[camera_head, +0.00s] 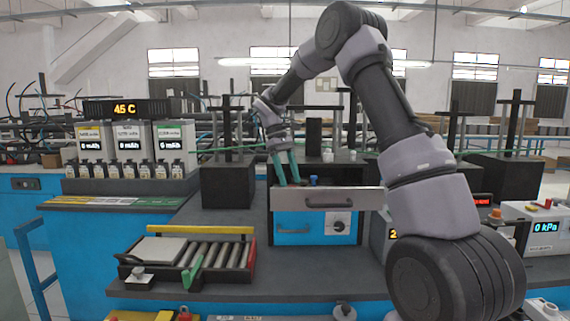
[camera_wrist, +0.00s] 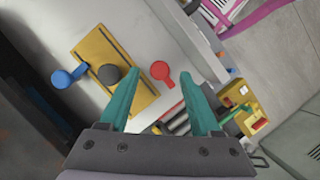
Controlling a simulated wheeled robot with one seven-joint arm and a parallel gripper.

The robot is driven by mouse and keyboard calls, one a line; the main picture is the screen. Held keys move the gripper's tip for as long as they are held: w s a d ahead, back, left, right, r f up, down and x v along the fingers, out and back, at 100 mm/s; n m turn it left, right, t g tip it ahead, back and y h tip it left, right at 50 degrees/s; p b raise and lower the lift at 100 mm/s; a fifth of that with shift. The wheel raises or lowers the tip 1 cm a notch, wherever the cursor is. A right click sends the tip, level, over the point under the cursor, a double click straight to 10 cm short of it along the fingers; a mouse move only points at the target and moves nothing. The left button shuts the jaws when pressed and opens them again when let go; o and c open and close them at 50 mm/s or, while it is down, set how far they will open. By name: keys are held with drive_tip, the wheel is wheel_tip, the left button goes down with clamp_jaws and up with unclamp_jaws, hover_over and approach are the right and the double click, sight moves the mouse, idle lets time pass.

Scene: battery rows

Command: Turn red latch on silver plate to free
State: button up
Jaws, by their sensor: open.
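The red latch (camera_wrist: 160,69) shows in the wrist view as a round head with a short arm, on a pale silver plate (camera_wrist: 150,35). My gripper (camera_wrist: 159,74) is open, and the latch appears between its two teal fingertips. I cannot tell how far above the latch they are. A yellow strip (camera_wrist: 118,60) with a dark round knob (camera_wrist: 109,74) lies left of the latch, with a blue latch (camera_wrist: 64,78) beyond it. In the head view, my gripper (camera_head: 288,180) points down into the open drawer (camera_head: 330,199), whose silver front hides the red latch.
The drawer belongs to a blue cabinet (camera_head: 292,229). A roller tray (camera_head: 190,256) stands on the dark bench at left. Dark posts on blocks (camera_head: 228,185) stand left of the cabinet. A pressure unit (camera_head: 541,229) stands at right.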

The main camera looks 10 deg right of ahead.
drive_tip(key=v, duration=0.9)
drive_tip(key=shift+r, duration=0.2)
drive_tip(key=s+d+r+m+t+y, duration=0.1)
drive_tip(key=s+d+r+m+t, duration=0.15)
drive_tip(key=s+r, duration=0.45)
drive_tip(key=s+d+r+m+t+y, duration=0.2)
drive_tip(key=s+d+t, duration=0.1)
drive_tip(key=s, duration=0.7)
drive_tip(key=s+d+f+m+t, duration=0.1)
drive_tip(key=s+f+m+t, duration=0.1)
drive_tip(key=s, duration=0.5)
drive_tip(key=s+d+f+m+t+y, duration=0.1)
drive_tip(key=s+m+t, duration=0.2)
drive_tip(key=s, duration=0.4)
drive_tip(key=shift+s+d+f+m+y, duration=0.3)
drive_tip(key=shift+s+f+m, duration=0.1)
drive_tip(key=shift+m, duration=0.45)
